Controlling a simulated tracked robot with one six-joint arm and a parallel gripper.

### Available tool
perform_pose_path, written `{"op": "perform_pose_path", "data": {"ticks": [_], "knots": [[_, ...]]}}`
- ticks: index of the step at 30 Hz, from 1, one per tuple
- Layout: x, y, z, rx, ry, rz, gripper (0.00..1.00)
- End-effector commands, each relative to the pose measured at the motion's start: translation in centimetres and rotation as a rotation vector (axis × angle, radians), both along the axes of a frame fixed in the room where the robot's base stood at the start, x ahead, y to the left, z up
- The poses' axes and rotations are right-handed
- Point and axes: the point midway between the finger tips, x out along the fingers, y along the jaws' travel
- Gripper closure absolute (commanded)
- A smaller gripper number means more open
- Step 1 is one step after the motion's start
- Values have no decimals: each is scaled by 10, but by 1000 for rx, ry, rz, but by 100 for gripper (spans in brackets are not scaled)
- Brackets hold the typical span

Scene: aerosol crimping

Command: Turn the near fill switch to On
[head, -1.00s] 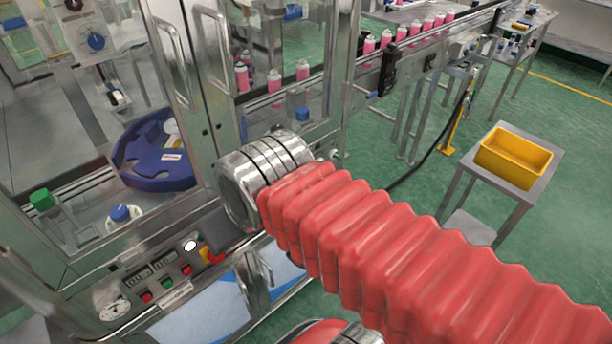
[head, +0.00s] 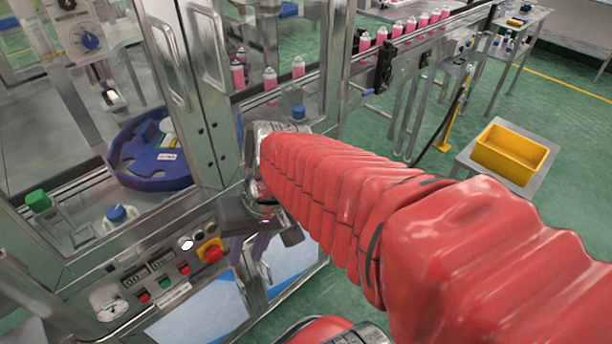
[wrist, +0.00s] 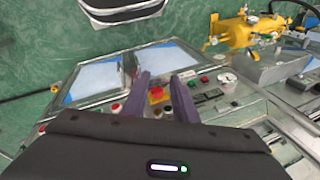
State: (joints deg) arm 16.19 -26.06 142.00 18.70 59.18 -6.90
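The control panel (head: 128,292) of the near machine carries two small displays (head: 150,268), red and green buttons, a white round control (head: 187,244) and a dark round control (head: 199,236). I cannot tell which control is the near fill switch or how it is set. My gripper (head: 257,248) is seen from behind, to the right of the panel's red emergency stop (head: 211,252). In the wrist view my gripper's purple fingers (wrist: 164,76) are apart and empty, with the red stop on its yellow base (wrist: 157,94) showing between them.
Glass doors with metal handles (head: 170,60) stand beside my arm. A blue round part (head: 150,158) sits inside the machine. Pink cans (head: 395,32) line the conveyor. A yellow bin (head: 510,150) stands on a table at right. A yellow device (wrist: 242,32) shows in the wrist view.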

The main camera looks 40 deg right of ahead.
Motion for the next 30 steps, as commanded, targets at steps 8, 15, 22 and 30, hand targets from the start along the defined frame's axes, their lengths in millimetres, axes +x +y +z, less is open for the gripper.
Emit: {"op": "perform_pose_path", "data": {"ticks": [8, 15, 22, 30], "knots": [[7, -4, -29, 280, 154, -201, 74], [24, -15, -44, 540, 218, -387, 74], [45, -39, -53, 797, 220, -577, 74], [69, -91, -65, 1090, 147, -818, 74]]}}
